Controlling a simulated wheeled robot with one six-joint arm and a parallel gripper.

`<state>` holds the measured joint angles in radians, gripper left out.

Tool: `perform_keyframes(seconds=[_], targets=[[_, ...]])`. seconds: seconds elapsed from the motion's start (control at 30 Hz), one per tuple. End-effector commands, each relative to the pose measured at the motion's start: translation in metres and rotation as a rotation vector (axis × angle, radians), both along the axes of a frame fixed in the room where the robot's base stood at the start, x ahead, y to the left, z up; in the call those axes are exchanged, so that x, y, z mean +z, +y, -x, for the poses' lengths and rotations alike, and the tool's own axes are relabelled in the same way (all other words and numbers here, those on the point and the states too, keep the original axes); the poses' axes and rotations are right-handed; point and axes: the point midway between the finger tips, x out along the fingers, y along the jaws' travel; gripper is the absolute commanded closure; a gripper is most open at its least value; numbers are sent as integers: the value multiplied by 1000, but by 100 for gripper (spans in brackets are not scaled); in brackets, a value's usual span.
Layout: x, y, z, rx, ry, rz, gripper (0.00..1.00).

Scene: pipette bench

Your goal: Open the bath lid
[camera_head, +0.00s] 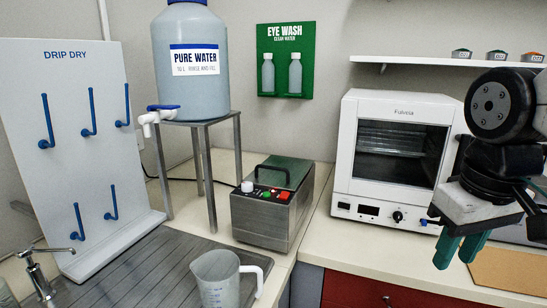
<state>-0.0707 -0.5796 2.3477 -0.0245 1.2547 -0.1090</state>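The bath (262,222) is a grey metal box on the counter, in the middle of the head view. Its green lid (285,170) lies closed on top, with a dark arched handle (274,170) standing up from it. Coloured buttons and a white knob sit along the front of its top. My gripper (456,256) hangs at the right, in front of the oven and well to the right of the bath. Its two green fingers point down with a gap between them, and nothing shows between them.
A white oven (395,155) stands right of the bath. A metal stand (196,128) with a pure water bottle (190,60) is behind left. A measuring jug (217,280) stands in front on the grey drainboard (150,272). A drip-dry board (85,150) is at left.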

Motion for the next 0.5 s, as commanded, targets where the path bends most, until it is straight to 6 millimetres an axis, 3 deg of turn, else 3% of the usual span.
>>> perform_keyframes(seconds=[0.03,0.2,0.37,0.5], targets=[[17,9,-29,67,4,13,68],[61,46,-121,295,3,56,68],[82,99,-206,510,-1,97,68],[86,156,-273,695,-5,134,68]])
